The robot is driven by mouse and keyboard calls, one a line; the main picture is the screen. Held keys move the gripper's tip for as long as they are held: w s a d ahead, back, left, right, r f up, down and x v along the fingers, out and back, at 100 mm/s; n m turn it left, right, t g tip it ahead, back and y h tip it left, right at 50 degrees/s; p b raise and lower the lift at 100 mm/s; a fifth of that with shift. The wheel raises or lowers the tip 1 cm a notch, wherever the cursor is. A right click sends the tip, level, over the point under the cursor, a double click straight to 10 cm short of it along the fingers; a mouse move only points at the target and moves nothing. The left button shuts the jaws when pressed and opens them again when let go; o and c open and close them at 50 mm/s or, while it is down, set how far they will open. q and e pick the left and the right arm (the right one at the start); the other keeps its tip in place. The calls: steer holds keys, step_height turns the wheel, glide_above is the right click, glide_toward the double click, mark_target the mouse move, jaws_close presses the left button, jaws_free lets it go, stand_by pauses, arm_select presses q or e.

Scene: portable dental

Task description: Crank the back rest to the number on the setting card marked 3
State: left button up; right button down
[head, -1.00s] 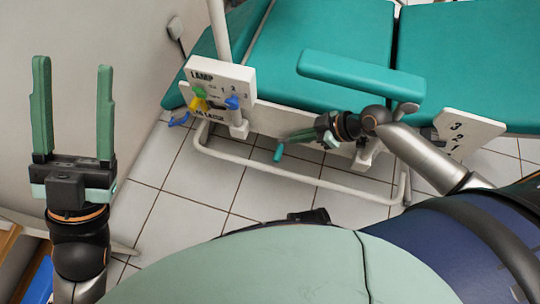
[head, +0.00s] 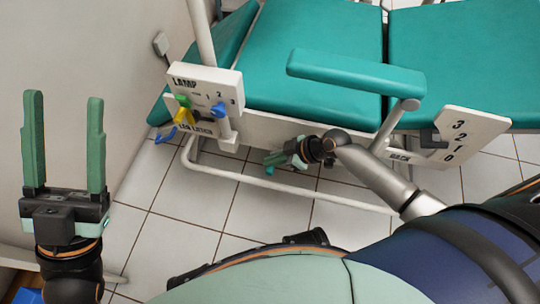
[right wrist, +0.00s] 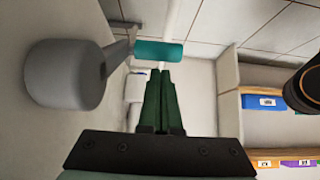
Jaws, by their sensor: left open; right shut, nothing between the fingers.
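The back rest scale (head: 460,137), a white plate numbered 3, 2, 1, 0 from top to bottom, stands at the right of the chair in the head view. A label reading BACK is beside it. In the right wrist view a crank with a grey hub (right wrist: 66,75) and a teal handle (right wrist: 158,51) is in front of my right gripper (right wrist: 160,72). That gripper is shut and empty, its tips close to the handle; contact is unclear. My right gripper (head: 272,160) is low by the chair's side in the head view. My left gripper (head: 64,140) is open, empty and raised. No setting card is identifiable.
A white LAMP and LEG LATCH panel (head: 232,85) with yellow, green and blue parts is left of the crank area. A white base rail (head: 300,186) runs below. A blue labelled box (right wrist: 262,101) sits on a shelf.

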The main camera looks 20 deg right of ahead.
steer(key=shift+d+f, duration=0.1)
steer(key=shift+d, duration=0.05)
steer(key=shift+s+d+f+g+h+p, duration=0.2)
steer(key=shift+f+g+h+p, duration=0.1)
steer(key=shift+p, duration=0.35)
steer(key=shift+f, duration=0.3)
